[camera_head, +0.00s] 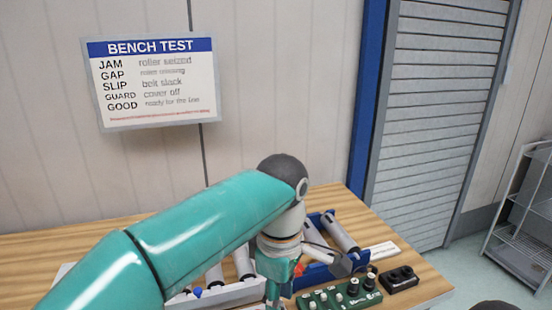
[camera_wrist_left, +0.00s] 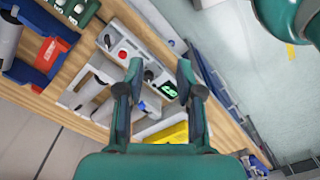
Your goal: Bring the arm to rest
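My left arm (camera_head: 190,225) is teal and reaches in from the left over the wooden bench (camera_head: 40,255). Its wrist bends down in front of the parts on the bench, and the gripper is mostly cut off or hidden in the head view. In the left wrist view my left gripper (camera_wrist_left: 158,78) is open, its two fingers apart with nothing held between them. Beyond the fingers is a grey tray with rollers (camera_wrist_left: 97,92), which I cannot tell is touching them or not. My right gripper does not show.
A blue tray (camera_head: 322,273) with rollers, a green control box (camera_head: 338,297) and a black switch box (camera_head: 399,279) stand close to my wrist. A yellow block (camera_wrist_left: 168,134) shows in the wrist view. A bench test sign (camera_head: 155,82) hangs behind; a wire rack (camera_head: 524,225) stands right.

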